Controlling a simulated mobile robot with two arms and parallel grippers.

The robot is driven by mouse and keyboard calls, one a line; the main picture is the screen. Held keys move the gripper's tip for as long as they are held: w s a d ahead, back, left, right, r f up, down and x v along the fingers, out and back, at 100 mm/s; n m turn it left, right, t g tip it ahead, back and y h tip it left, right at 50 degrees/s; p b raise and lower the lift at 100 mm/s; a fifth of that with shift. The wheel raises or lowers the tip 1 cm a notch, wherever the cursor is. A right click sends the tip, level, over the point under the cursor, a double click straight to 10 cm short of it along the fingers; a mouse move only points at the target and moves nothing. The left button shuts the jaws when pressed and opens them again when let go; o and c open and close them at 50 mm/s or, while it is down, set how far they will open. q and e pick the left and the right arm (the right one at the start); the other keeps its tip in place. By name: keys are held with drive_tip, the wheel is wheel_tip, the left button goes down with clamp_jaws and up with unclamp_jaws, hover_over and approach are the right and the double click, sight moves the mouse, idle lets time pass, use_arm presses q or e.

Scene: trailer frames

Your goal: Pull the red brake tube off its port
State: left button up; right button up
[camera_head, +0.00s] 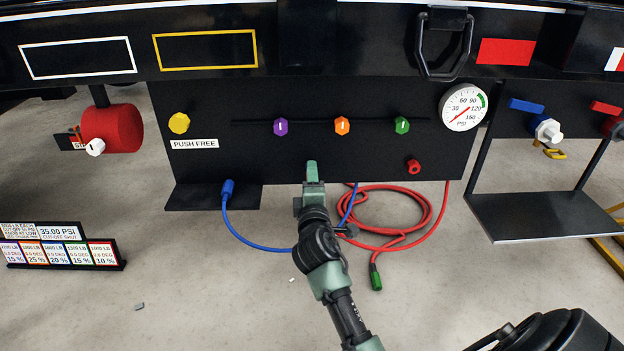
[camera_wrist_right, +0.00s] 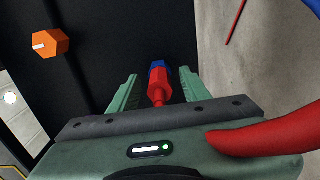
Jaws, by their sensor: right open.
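My right gripper (camera_head: 312,170) is in front of the lower middle of the black panel (camera_head: 260,105), below and between the purple and orange knobs. In the right wrist view my right gripper (camera_wrist_right: 159,76) is open. A red tube end (camera_wrist_right: 160,88) lies between its fingers, with visible gaps on both sides. Its far end meets a blue fitting (camera_wrist_right: 158,65) at the panel. A thick red tube (camera_wrist_right: 250,135) curves in at the right, in front of the gripper body. In the head view my gripper hides this joint. My left gripper is not in view.
A red hose (camera_head: 425,205) lies coiled on the floor, with a green end (camera_head: 376,278). A blue hose (camera_head: 255,246) hangs from a blue plug (camera_head: 228,190) at the left. A red fitting (camera_head: 413,166) is at the panel's lower right. A black shelf (camera_head: 545,215) stands at the right.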

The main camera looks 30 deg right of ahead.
idle(0.5)
drive_tip(key=shift+p, duration=0.4)
drive_tip(key=shift+c, duration=0.4)
clamp_jaws()
idle(1.1)
drive_tip(key=shift+s, duration=0.1)
drive_tip(key=shift+p+v, duration=0.5)
drive_tip(key=shift+v, duration=2.45)
